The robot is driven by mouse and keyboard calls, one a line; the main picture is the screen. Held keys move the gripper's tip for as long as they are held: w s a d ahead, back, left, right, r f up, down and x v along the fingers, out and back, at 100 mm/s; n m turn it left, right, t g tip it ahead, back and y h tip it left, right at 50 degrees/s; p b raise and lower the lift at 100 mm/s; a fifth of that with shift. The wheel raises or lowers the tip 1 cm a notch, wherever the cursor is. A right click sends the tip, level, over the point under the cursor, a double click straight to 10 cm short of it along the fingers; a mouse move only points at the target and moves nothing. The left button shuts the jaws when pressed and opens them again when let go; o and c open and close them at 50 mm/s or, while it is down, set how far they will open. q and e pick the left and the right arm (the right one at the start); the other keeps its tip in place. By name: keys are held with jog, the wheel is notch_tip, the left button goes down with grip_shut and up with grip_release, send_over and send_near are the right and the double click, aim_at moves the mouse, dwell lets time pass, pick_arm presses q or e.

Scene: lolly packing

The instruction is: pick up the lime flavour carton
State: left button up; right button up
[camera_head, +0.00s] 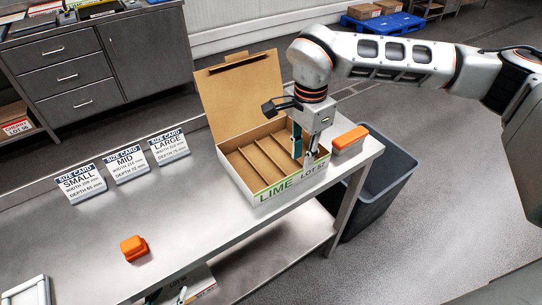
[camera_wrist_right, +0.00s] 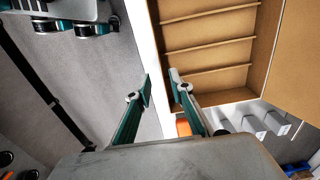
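The lime carton (camera_head: 262,189) stands open on the steel table, lid tilted up at the back, green LIME label on its front. Its inside has cardboard dividers and looks empty. My right gripper (camera_head: 304,147) is at the carton's right wall, fingers pointing down. In the right wrist view, the carton's white wall (camera_wrist_right: 148,35) runs between the open fingertips (camera_wrist_right: 163,90), one inside and one outside, with gaps showing. Of my left gripper (camera_head: 167,295), only what look like two separated fingertips show at the bottom edge.
An orange-topped box (camera_head: 350,139) stands just right of the carton. Size cards (camera_head: 125,163) stand left of it. An orange-lidded item (camera_head: 133,248) and a white frame (camera_head: 28,292) lie nearer the front. A grey bin (camera_head: 384,190) is beyond the table's right end.

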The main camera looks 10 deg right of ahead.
aim_at(301, 171)
notch_tip(301, 171, down, 7)
jog(key=shift+w+r+p, duration=0.1)
jog(key=shift+r+p, duration=0.05)
jog(key=shift+p, duration=0.3)
grip_shut()
